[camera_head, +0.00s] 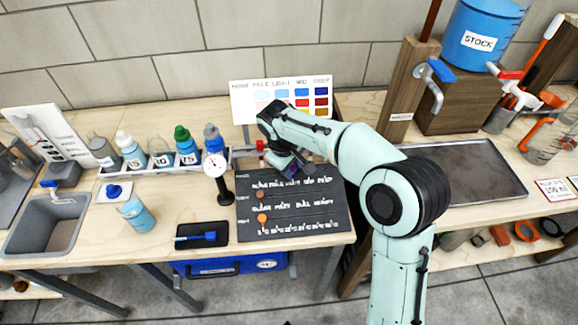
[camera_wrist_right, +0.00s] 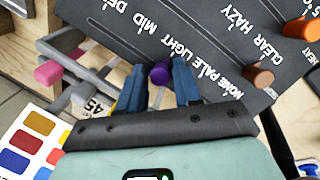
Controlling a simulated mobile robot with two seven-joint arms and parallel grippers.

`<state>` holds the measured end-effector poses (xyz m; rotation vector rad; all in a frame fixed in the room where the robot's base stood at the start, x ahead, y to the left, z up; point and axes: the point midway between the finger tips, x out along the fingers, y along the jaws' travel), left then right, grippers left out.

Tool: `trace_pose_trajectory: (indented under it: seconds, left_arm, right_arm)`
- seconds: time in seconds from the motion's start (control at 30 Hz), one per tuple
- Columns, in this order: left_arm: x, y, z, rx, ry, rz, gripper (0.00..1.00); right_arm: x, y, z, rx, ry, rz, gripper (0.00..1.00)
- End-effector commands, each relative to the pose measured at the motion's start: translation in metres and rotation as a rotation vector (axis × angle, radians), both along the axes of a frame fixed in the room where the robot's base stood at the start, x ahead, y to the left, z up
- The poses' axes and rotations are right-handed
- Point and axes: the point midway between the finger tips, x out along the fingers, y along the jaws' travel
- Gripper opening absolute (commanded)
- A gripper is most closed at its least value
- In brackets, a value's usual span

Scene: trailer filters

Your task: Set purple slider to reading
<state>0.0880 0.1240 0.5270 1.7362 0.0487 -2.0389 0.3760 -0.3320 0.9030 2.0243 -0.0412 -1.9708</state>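The dark slider board (camera_head: 285,208) lies on the wooden bench, with rows of white lettering. The purple slider knob (camera_wrist_right: 160,75) is in the right wrist view, by the row lettered NONE, PALE, LIGHT, MID, DEEP. My right gripper (camera_head: 291,168) reaches the board's back edge; in the wrist view its blue fingertips (camera_wrist_right: 157,82) stand on both sides of the purple knob. Whether they press on it is unclear. A brown knob (camera_head: 260,194) and an orange knob (camera_head: 262,218) sit on the lower rows. My left gripper is not in view.
A colour card (camera_head: 236,98) stands behind the board, partly covered by my right arm. A dial gauge (camera_head: 215,166) stands left of the board. Several bottles (camera_head: 187,146) line a rack. A black tray with a blue tool (camera_head: 201,237) lies front left. A metal tray (camera_head: 470,175) is at right.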

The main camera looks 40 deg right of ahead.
Motion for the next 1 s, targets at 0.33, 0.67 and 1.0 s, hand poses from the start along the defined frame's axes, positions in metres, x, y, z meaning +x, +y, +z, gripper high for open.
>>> trace_pose_trajectory:
  seconds: [0.33, 0.67, 1.0]
  left_arm:
    - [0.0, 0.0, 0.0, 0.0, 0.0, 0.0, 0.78]
    - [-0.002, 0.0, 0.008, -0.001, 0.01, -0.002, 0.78]
    - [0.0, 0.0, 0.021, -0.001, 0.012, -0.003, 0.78]
  right_arm:
    - [0.0, 0.001, 0.001, 0.001, 0.0, 0.0, 0.46]
    - [-0.002, 0.014, 0.054, 0.001, -0.005, 0.002, 0.46]
    - [-0.005, 0.029, 0.118, 0.001, -0.004, 0.002, 0.46]
